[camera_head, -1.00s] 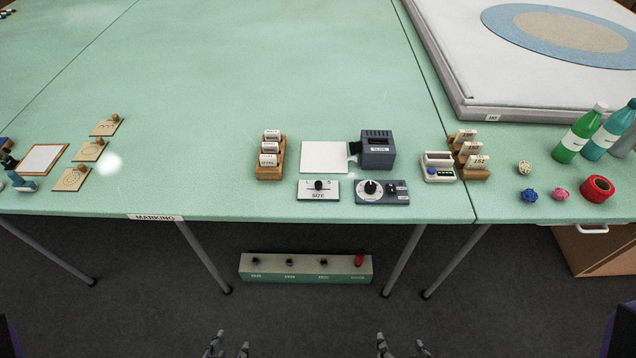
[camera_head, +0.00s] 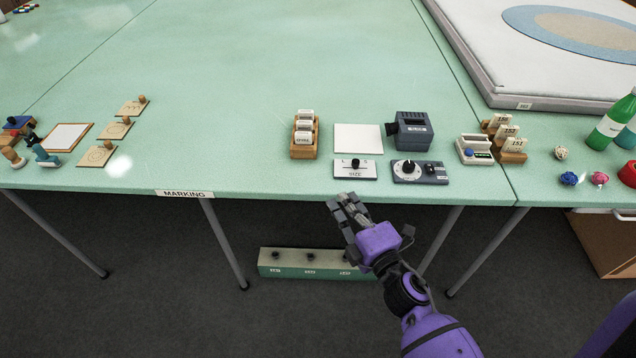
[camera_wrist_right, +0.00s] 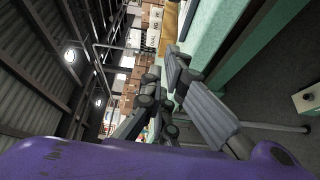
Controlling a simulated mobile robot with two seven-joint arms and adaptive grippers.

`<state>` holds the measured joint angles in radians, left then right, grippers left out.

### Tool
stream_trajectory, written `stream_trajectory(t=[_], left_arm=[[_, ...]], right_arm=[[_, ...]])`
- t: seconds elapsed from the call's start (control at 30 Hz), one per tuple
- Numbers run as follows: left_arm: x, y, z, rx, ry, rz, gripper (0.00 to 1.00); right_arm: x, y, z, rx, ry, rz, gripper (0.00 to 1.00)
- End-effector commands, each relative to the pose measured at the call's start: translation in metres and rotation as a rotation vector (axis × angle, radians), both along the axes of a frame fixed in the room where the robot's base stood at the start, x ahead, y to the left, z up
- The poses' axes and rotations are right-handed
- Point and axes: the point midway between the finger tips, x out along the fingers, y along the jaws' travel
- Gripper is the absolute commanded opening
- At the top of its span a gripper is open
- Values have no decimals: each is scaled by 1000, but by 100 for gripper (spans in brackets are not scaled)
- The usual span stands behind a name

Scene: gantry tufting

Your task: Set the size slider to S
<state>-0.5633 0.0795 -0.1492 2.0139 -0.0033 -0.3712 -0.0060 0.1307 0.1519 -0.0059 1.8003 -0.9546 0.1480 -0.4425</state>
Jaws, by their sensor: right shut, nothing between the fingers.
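The size slider (camera_head: 355,170) is a small white plate marked SIZE, lying near the front edge of the green table. Its black knob (camera_head: 355,163) stands around the middle of its track; the scale letters are too small to read now. My right gripper (camera_head: 346,202) is just in front of the table edge, a little below the slider in the head view, apart from it. It is shut and empty. Its fingers also show in the right wrist view (camera_wrist_right: 170,90). My left gripper is not in view.
A grey dial box (camera_head: 420,172) sits right of the slider. A white sheet (camera_head: 358,138), a dark grey device (camera_head: 411,130) and a wooden card holder (camera_head: 304,137) stand behind. A pedal box (camera_head: 290,271) lies on the floor. Bare table (camera_head: 230,120) lies to the left.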

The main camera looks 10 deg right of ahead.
Motion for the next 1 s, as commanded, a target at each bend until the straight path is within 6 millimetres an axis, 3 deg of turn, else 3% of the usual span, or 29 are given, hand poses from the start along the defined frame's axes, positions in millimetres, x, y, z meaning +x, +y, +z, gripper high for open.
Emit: stream_trajectory(t=[0.23, 0.6, 0.8, 1.0], left_arm=[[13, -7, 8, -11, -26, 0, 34], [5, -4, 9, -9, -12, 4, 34], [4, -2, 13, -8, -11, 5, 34], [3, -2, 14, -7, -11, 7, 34]], right_arm=[[26, 6, 6, -15, -14, 6, 0], [101, 23, 6, -11, -11, 5, 0], [97, -6, 4, -11, -9, 5, 0], [95, -17, 3, -11, -9, 5, 0]])
